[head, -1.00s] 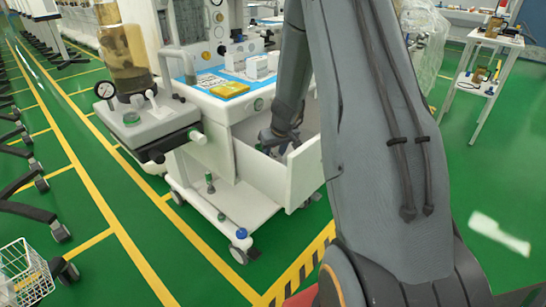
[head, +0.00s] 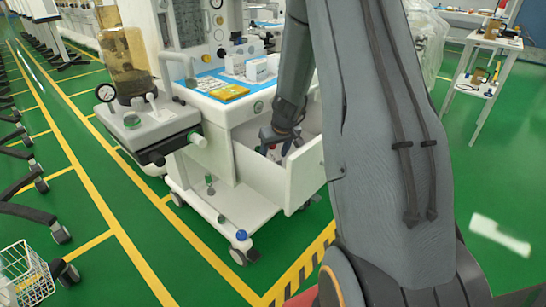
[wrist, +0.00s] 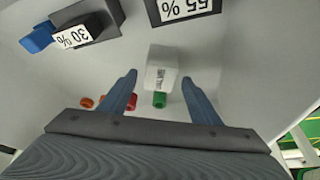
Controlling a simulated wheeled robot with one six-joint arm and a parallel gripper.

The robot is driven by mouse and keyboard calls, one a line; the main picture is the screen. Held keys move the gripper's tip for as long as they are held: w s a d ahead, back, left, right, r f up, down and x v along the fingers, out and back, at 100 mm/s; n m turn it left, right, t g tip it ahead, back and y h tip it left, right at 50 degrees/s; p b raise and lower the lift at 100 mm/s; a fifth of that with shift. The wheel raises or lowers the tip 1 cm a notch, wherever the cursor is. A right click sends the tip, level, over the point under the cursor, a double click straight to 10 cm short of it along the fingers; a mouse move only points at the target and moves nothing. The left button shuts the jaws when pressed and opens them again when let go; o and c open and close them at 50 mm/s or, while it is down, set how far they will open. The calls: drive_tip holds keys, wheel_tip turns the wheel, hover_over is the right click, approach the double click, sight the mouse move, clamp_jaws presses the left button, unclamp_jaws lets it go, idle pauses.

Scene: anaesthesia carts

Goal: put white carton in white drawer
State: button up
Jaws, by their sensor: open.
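The white drawer (head: 300,172) of the cart is pulled open. My gripper (head: 279,140) reaches down into it from above. In the wrist view, the gripper (wrist: 160,92) is open, with its two blue fingers apart. A small white carton (wrist: 161,68) with dark lettering lies inside the drawer, ahead of the gap between the fingers. I see clear space between it and each finger. In the head view the gripper and drawer wall mostly hide what lies in the drawer.
Inside the drawer are a dark box marked 30 % (wrist: 92,28), a dark box marked 55 % (wrist: 185,8), a green cap (wrist: 159,100) and red caps (wrist: 86,102). White boxes (head: 257,69) and a yellow packet (head: 229,93) sit on the cart top.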

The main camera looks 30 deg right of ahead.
drive_tip(key=p+v, duration=0.1)
drive_tip(key=v, duration=0.8)
drive_tip(key=shift+r+p, duration=0.2)
drive_tip(key=shift+p, duration=0.1)
drive_tip(key=shift+s, duration=0.1)
